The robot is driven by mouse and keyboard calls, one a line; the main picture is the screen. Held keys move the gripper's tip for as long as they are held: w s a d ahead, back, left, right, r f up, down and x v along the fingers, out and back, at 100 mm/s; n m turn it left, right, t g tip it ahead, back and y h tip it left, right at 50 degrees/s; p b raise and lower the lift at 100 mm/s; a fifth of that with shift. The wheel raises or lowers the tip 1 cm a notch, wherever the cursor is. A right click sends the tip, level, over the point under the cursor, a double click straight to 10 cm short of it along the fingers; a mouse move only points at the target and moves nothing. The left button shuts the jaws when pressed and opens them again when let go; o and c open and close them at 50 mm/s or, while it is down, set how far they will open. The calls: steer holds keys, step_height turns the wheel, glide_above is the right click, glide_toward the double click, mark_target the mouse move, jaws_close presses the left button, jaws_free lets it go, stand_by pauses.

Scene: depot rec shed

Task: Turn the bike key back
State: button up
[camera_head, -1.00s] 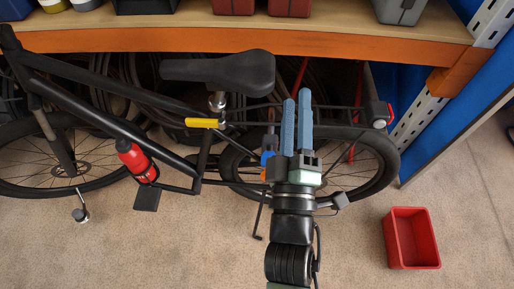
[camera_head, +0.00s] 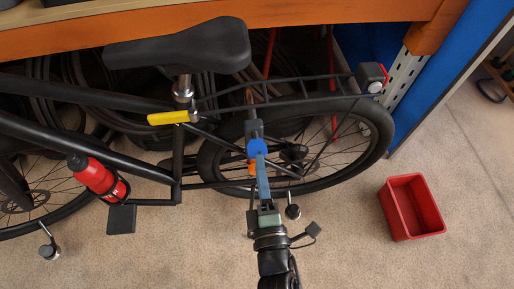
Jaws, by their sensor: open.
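The black bike's rear wheel (camera_head: 378,150) stands behind my gripper. A dark lock body (camera_head: 254,128) sits at the front of that wheel. A bright blue piece (camera_head: 257,147), which looks like the key's head, shows just below the lock body. An orange part (camera_head: 252,168) is beside it. My gripper (camera_head: 261,163) points up at the blue piece, its blue-grey fingers seen edge-on, one behind the other. The fingertips overlap the lower edge of the blue piece. The gap between the fingers is hidden, and I cannot tell whether they touch the key.
The black saddle (camera_head: 185,45) and a yellow lever (camera_head: 172,118) are up and left. A red bottle (camera_head: 95,175) is on the frame. The rear rack (camera_head: 290,86) runs above the wheel. A red bin (camera_head: 411,207) stands on the floor to the right; floor around it is clear.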

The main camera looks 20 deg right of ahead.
mark_target(257, 149)
steer(key=shift+x, duration=2.75)
jaws_close()
